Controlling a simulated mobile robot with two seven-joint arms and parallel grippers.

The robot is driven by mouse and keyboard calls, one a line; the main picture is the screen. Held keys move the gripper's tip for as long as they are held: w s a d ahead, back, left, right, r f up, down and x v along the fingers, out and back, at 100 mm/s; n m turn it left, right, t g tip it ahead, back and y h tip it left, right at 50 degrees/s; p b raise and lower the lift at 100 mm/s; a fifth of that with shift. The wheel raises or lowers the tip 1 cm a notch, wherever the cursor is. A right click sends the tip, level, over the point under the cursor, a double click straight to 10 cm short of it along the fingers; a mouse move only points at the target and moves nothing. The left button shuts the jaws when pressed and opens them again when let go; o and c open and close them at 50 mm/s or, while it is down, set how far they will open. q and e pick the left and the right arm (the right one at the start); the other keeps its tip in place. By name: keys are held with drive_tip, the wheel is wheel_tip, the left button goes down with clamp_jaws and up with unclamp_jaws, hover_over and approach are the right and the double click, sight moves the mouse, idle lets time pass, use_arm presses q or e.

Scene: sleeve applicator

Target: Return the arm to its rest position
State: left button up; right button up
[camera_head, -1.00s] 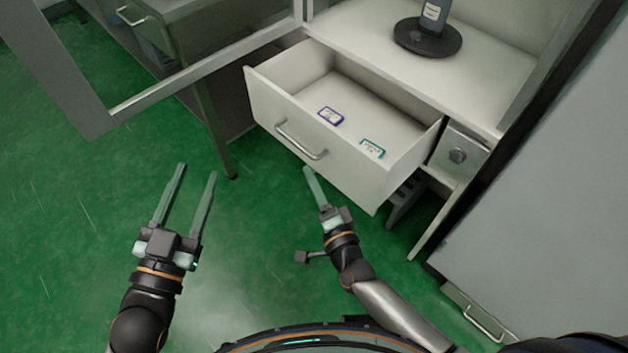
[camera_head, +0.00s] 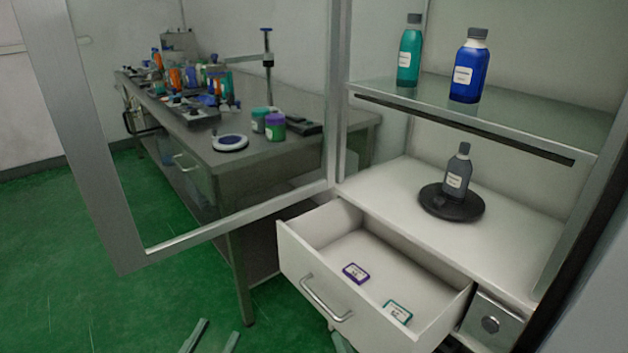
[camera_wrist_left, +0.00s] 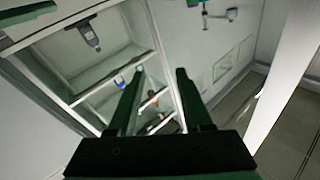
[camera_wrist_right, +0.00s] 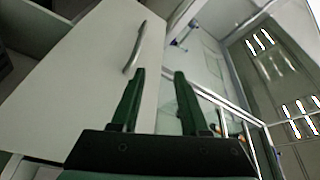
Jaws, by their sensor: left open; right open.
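The fingertips of my left gripper (camera_head: 213,338) show at the bottom edge of the head view, apart and empty. In the left wrist view its fingers (camera_wrist_left: 157,84) are spread with nothing held. Only a fingertip of my right gripper (camera_head: 342,343) shows in the head view, below the open drawer (camera_head: 296,268). In the right wrist view its fingers (camera_wrist_right: 159,74) are spread and empty, in front of a white panel with a metal handle (camera_wrist_right: 136,48). Both arms are otherwise out of the head view.
The drawer holds a purple-edged tag (camera_head: 356,273) and a teal-edged tag (camera_head: 398,312). A grey bottle (camera_head: 457,172) stands on a black disc (camera_head: 433,205). Teal (camera_head: 409,55) and blue (camera_head: 468,73) bottles stand on the shelf. A framed glass door (camera_head: 90,150) hangs open before a cluttered bench (camera_head: 290,150).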

drive_tip(key=s+d+r+n, duration=0.4)
drive_tip(key=r+n, duration=0.3)
drive_tip(key=s+d+r+n, duration=0.35)
drive_tip(key=r+n, duration=0.25)
drive_tip(key=n, duration=0.2)
use_arm(q)
drive_tip(key=s+a+f+n+g+y+p, duration=0.2)
drive_tip(key=s+f+g+p, duration=0.5)
drive_tip(key=p, duration=1.6)
drive_tip(key=s+n+g+y, duration=0.1)
drive_tip(key=s+g+y, duration=0.1)
drive_tip(key=shift+s+a+n+g, duration=0.2)
drive_tip(key=shift+a+n+g, duration=0.1)
drive_tip(key=shift+n+g, duration=0.1)
use_arm(e)
drive_tip(key=s+d+f+m+g+h, duration=0.3)
drive_tip(key=s+f+g, duration=0.3)
drive_tip(key=s+g, duration=0.3)
drive_tip(key=shift+f+m+h, duration=0.35)
drive_tip(key=shift+m+h, duration=0.05)
drive_tip(key=shift+m, duration=0.2)
